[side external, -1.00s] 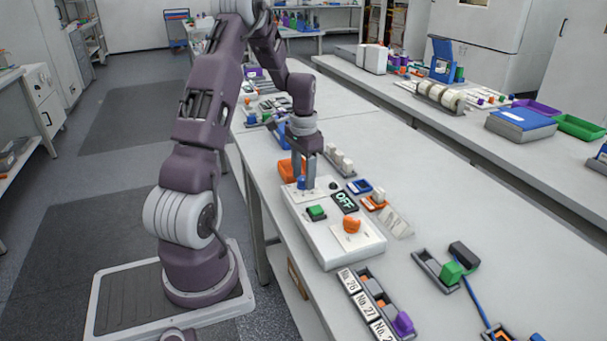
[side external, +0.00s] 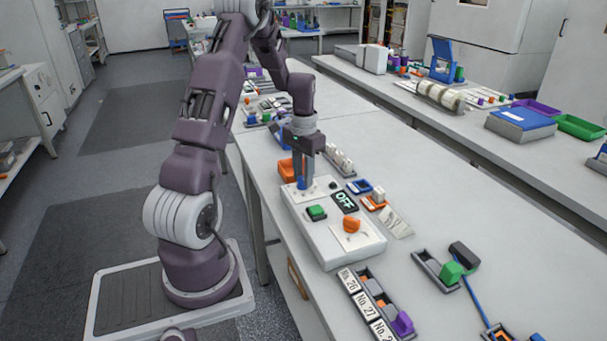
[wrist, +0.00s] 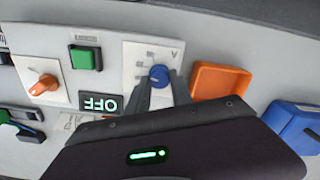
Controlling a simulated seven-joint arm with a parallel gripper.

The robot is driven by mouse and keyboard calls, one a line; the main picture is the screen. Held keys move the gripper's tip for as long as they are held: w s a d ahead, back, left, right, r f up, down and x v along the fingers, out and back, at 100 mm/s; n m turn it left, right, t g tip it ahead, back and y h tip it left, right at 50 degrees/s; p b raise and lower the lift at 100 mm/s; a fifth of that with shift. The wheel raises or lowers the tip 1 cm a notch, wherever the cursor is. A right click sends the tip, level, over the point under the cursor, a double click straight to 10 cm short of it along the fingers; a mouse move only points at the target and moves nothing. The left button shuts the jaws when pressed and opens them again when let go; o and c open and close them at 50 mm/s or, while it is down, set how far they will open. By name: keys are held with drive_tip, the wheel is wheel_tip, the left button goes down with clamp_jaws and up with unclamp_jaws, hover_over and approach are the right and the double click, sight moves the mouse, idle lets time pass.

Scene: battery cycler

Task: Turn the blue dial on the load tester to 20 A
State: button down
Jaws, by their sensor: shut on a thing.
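The load tester (side external: 337,251) is a pale box on the bench, with a green button (side external: 316,212), an orange knob (side external: 352,224) and a display reading OFF (side external: 344,202). The blue dial (wrist: 158,74) sits on a white scale plate (wrist: 134,50); the scale marks are too small to read. My gripper (side external: 304,182) points down at the tester's far end, its fingers shut on the blue dial. In the wrist view the fingers reach up to the dial's sides. The dial's pointer direction cannot be made out.
An orange bin (wrist: 218,82) and a blue item (wrist: 292,125) stand beside the tester. A rack with numbered labels (side external: 364,303) lies at its near end. Small blue and orange trays (side external: 374,203) sit to its right.

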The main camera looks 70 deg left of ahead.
drive_tip(key=n, duration=0.5)
drive_tip(key=shift+n, duration=0.4)
idle(0.4)
drive_tip(key=c, duration=1.1)
unclamp_jaws()
drive_tip(key=shift+c, duration=0.2)
wheel_tip(320, 180, up, 7)
drive_tip(key=shift+r, duration=0.1)
